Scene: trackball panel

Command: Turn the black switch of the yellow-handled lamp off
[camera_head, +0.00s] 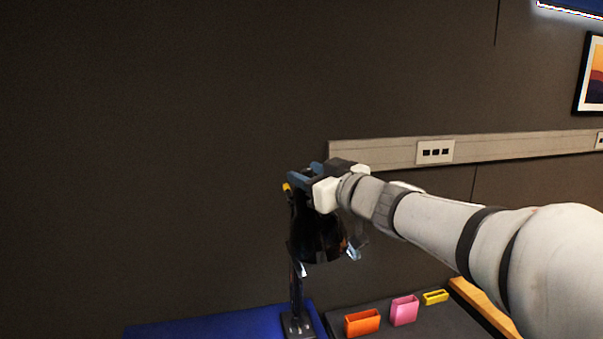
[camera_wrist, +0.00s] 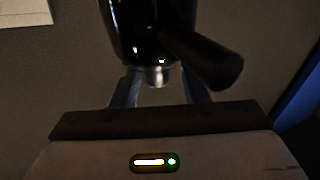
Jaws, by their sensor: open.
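The lamp (camera_head: 317,236) has a glossy black shade on a thin dark stand, with a small yellow part (camera_head: 286,187) near its top left. My gripper (camera_head: 303,175) is at the top of the lamp, its bluish fingers apart. In the wrist view the lamp's black body (camera_wrist: 140,28) fills the top middle, with a small silver stub below it. A dark cylindrical part (camera_wrist: 207,60) juts down to the right; I cannot tell whether it is the switch. My open fingers (camera_wrist: 160,88) lie on either side of the stub; contact is unclear.
Orange (camera_head: 362,323), pink (camera_head: 404,311) and yellow (camera_head: 435,297) holders stand on the dark surface right of the lamp base. A blue surface (camera_head: 220,326) lies to the left. The wall behind carries a rail with a socket (camera_head: 435,151). The space left of the lamp is clear.

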